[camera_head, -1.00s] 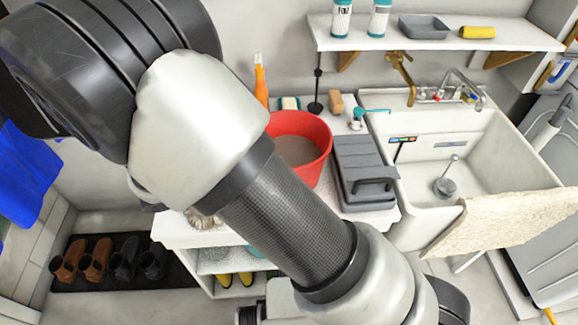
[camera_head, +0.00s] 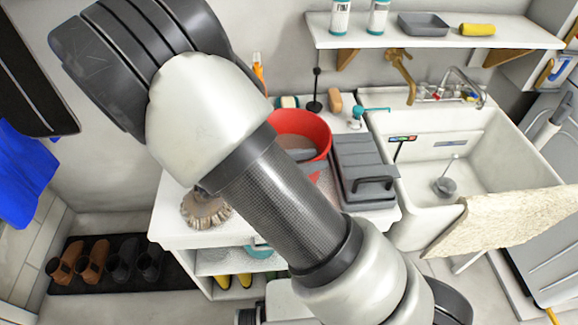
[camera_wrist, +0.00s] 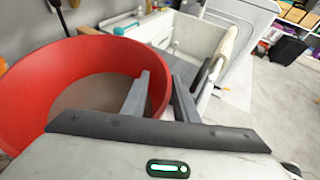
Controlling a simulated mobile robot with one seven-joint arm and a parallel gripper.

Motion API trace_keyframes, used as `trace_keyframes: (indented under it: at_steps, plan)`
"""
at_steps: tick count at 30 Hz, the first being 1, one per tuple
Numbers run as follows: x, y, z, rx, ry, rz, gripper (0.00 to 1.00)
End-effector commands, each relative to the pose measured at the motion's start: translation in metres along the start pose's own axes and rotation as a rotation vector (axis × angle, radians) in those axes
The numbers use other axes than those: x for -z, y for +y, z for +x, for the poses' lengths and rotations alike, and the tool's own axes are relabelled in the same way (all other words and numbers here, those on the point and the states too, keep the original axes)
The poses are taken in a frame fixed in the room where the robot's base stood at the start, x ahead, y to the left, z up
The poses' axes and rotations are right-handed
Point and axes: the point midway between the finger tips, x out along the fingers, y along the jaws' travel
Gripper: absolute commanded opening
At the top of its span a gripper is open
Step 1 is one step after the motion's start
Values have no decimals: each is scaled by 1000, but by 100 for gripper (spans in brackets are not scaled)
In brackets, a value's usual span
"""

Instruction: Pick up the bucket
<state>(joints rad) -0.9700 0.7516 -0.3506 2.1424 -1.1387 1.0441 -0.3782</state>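The red bucket (camera_head: 318,130) stands on the white counter beside the sink, partly hidden by my arm in the head view. In the wrist view the bucket (camera_wrist: 40,85) fills the left side, with its open top and brown-grey inside showing. My gripper (camera_wrist: 161,76) has its two grey fingers apart at the bucket's right rim. The left finger is over the inside of the bucket and the right finger is outside, with red wall visible between them. Contact with the wall cannot be told. In the head view my arm hides most of the gripper.
A grey lidded box (camera_head: 365,165) stands close to the bucket's right, then the white sink (camera_head: 440,160). A round brush (camera_head: 205,208) lies on the counter at left. An orange bottle (camera_head: 258,75) and small items stand behind. A shelf (camera_head: 440,40) hangs above.

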Motion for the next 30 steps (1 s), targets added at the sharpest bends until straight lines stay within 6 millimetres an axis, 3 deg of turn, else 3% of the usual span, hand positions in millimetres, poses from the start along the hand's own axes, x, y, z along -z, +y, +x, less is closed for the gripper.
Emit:
trace_keyframes:
  at_steps: [2, 7, 30]
  plan:
    - [0, 0, 0, 0, 0, 0, 27]
    - [0, 0, 0, 0, 0, 0, 0]
    - [3, 0, -1, -2, 4, -4, 0]
